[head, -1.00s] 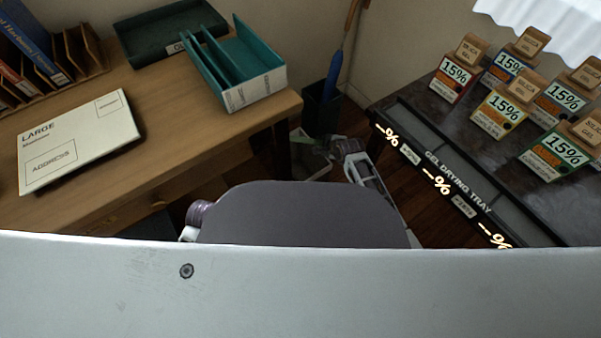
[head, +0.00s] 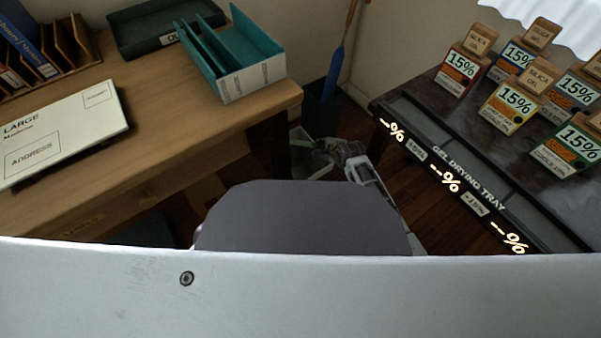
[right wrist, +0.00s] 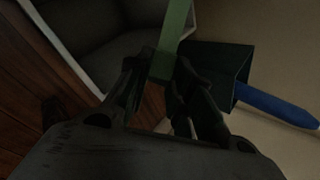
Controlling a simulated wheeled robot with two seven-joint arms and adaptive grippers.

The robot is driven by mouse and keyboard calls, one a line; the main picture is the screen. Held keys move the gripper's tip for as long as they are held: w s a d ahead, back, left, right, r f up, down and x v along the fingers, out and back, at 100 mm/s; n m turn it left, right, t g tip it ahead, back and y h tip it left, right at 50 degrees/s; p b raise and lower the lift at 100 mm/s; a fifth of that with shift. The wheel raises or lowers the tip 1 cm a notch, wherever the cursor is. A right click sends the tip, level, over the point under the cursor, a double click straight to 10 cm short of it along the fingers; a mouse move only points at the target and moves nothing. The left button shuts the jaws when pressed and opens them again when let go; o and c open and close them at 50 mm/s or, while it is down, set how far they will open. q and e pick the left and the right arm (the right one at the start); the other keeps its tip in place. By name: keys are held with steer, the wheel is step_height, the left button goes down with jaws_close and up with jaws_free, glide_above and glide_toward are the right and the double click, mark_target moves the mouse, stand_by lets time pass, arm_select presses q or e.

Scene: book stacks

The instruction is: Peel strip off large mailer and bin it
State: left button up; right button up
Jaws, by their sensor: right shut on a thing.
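The large mailer (head: 72,128), a white flat packet marked LARGE and ADDRESS, lies on the wooden desk at the left of the head view. My right gripper (head: 328,149) is low in the gap between desk and counter. It is shut on a green strip (head: 303,143), which also shows between the fingers in the right wrist view (right wrist: 175,40). A pale-rimmed bin (head: 316,171) stands on the floor under the gripper; its dark inside (right wrist: 95,40) shows in the wrist view. The strip overlaps the bin's opening in the picture. My left gripper is not in view.
A teal divided tray (head: 250,84) and a dark green tray (head: 160,30) stand on the desk (head: 190,120). A dark holder (head: 320,105) with a blue-handled tool (head: 335,72) stands by the wall. The gel drying tray counter (head: 470,190) is at the right.

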stand_by(0.3)
steer(key=o, duration=0.7)
steer(key=shift+s+r, duration=0.1)
steer(key=shift+s, duration=0.05)
steer(key=shift+v, duration=5.85)
steer(key=shift+d, duration=0.1)
